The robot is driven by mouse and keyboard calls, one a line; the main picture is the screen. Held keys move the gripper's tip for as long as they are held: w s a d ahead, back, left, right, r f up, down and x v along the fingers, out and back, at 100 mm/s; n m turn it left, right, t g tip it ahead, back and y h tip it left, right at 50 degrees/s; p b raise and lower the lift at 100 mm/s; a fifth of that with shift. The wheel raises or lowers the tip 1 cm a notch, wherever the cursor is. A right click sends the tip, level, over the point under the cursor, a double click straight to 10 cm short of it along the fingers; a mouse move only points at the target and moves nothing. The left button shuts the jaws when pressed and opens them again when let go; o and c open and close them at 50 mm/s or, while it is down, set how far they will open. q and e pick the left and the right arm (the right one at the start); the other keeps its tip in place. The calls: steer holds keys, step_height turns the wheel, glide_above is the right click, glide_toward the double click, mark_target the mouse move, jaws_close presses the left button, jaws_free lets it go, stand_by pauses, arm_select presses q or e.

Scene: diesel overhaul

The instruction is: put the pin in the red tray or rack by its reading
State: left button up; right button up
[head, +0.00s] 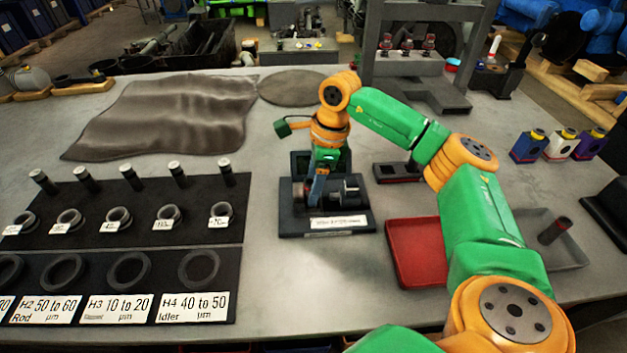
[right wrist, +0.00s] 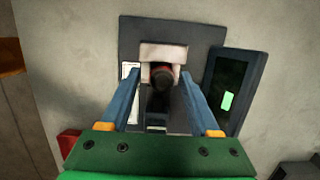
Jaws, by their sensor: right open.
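My right gripper (head: 318,188) points down over the black gauge stand (head: 325,222). In the right wrist view the gripper (right wrist: 160,76) is open, with one finger on each side of a dark, reddish-ended pin (right wrist: 162,78) in the gauge's light grey holder (right wrist: 164,52). I cannot tell whether the fingers touch it. The gauge display (right wrist: 227,98) has a green lit patch, too small to read. The red tray (head: 418,253) is right of the gauge and looks empty where visible. The black rack (head: 130,225) is at left, with several dark, silver-topped pins and rings. My left gripper is out of view.
A grey tray (head: 575,250) holding a dark cylinder (head: 554,230) is at right, partly behind my right arm. A black block (head: 398,172) lies behind the red tray. A dark mat (head: 165,110) covers the back left. Several small bottles (head: 560,145) stand at right.

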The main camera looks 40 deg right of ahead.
steer(key=shift+w, duration=0.1)
jaws_close()
steer(key=shift+r+p, duration=2.5)
steer(key=shift+r, duration=0.25)
